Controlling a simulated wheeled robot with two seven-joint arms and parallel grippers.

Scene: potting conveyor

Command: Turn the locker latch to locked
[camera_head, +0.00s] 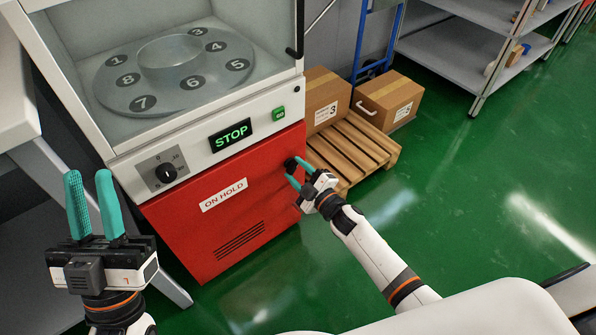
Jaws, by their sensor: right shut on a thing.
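The red locker (225,222) is the lower front of the machine, with an "ON HOLD" label (224,195) and vent slots. The black latch (291,164) sits near the locker's upper right edge. My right gripper (293,172) reaches it from the lower right, its teal fingers shut on the latch. The fingers partly hide the latch, so I cannot tell its exact angle. My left gripper (90,178) is open and empty, fingers pointing up, in front of the machine's left side.
Above the locker are a round dial (167,173), a "STOP" display (231,136) and a green button (279,114). A numbered turntable (120,82) sits behind glass. A wooden pallet (352,150) with cardboard boxes (390,100) stands right. Green floor (480,200) is free at right.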

